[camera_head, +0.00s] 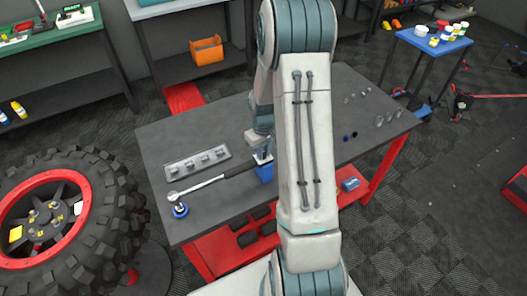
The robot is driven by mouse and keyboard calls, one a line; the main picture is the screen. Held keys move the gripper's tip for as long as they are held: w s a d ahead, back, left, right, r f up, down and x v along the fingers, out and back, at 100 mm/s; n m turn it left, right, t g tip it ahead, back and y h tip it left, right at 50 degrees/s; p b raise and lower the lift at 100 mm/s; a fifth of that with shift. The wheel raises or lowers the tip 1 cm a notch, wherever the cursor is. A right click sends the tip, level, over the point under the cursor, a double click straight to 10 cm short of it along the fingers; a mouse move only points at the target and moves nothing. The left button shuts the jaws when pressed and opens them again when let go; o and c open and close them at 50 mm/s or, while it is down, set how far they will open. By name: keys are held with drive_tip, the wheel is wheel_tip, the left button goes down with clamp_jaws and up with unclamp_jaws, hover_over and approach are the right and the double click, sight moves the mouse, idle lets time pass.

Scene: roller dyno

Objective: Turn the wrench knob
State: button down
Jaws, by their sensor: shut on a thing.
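A torque wrench (200,187) lies across the left part of the dark workbench, with its silver ratchet head at the left and its black handle (240,170) pointing right. My gripper (262,157) is at that handle end, just above the blue block, and is shut on the wrench's end knob. The knob itself is mostly hidden by the gripper, and the fingertips are small in view.
A grey socket tray (198,162) lies behind the wrench. Several small round parts lie on the bench's right side (375,115). A big tyre with a red rim (75,205) stands at the left. My arm hides the middle of the workbench (215,115).

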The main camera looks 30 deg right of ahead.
drive_tip(key=m+b, duration=0.3)
drive_tip(key=m, duration=0.1)
drive_tip(key=shift+f, duration=0.1)
drive_tip(key=shift+m+b, duration=0.9)
drive_tip(key=shift+m, duration=1.1)
drive_tip(key=c, duration=1.6)
unclamp_jaws()
drive_tip(key=shift+r, duration=0.2)
wheel_tip(320, 180, up, 14)
drive_tip(key=shift+f+b, duration=0.15)
drive_tip(key=shift+b, duration=0.55)
